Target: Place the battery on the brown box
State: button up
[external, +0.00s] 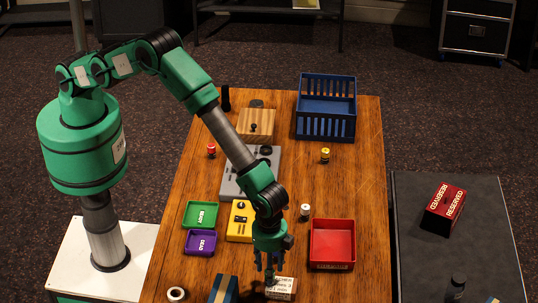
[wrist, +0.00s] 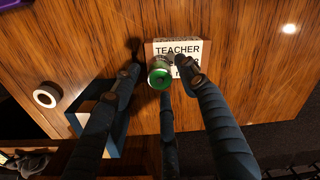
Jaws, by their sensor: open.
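A battery (wrist: 160,76) with a green end and a silvery side shows in the wrist view. It is between the fingers of my gripper (external: 268,274), at the left edge of a small box with a white "TEACHER" label (wrist: 190,51). That box also shows in the external view (external: 283,290), with brownish sides, at the front of the table. I cannot tell whether the battery rests on the box or just beside it. My gripper is open, its fingers spread around the battery and apart from it. In the external view the gripper hides the battery.
A blue box (external: 223,289) and a white roll (external: 176,294) are left of the gripper. A red bin (external: 332,263), a whitish battery-like cylinder (external: 305,211) and a yellow device (external: 238,232) stand behind. A wooden box (external: 257,119) and a blue crate (external: 325,130) are farther back.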

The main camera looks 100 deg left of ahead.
notch_tip(320, 180, up, 10)
dwell(0.5)
dwell(0.6)
